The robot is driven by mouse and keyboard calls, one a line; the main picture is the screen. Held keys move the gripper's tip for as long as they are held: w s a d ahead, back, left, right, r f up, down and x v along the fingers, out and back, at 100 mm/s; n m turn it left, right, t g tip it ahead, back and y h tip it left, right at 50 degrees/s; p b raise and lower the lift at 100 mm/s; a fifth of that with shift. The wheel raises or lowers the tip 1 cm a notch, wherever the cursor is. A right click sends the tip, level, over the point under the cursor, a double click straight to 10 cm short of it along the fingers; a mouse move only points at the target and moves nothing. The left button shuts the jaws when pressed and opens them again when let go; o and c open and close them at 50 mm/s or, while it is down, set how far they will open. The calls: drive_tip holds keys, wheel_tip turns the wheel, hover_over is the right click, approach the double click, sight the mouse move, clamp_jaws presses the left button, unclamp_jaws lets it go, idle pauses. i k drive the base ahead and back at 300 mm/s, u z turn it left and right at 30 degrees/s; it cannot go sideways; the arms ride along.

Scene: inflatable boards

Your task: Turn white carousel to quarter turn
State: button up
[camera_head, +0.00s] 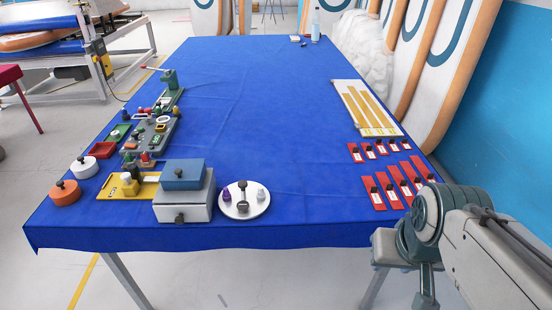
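The white carousel (236,210) is a round white disc lying flat near the front edge of the blue table. A dark handle (242,200) stands at its middle. A purple piece (227,194) stands on its left side and a pale grey piece (261,195) on its right side. My arm shows at the lower right, well to the right of the carousel and beyond the table's front corner. My gripper's fingers are not in this view.
A grey box (185,208) with a blue box (184,174) on top stands close left of the carousel. A yellow tray (146,190) and several small fixtures line the table's left side. Red labelled strips (373,193) lie at right. The table (245,110) is clear behind the carousel.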

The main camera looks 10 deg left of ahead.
sight(242, 191)
drive_tip(key=i, duration=0.65)
drive_tip(key=u, duration=0.65)
drive_tip(key=i, duration=0.4)
drive_tip(key=u, duration=0.4)
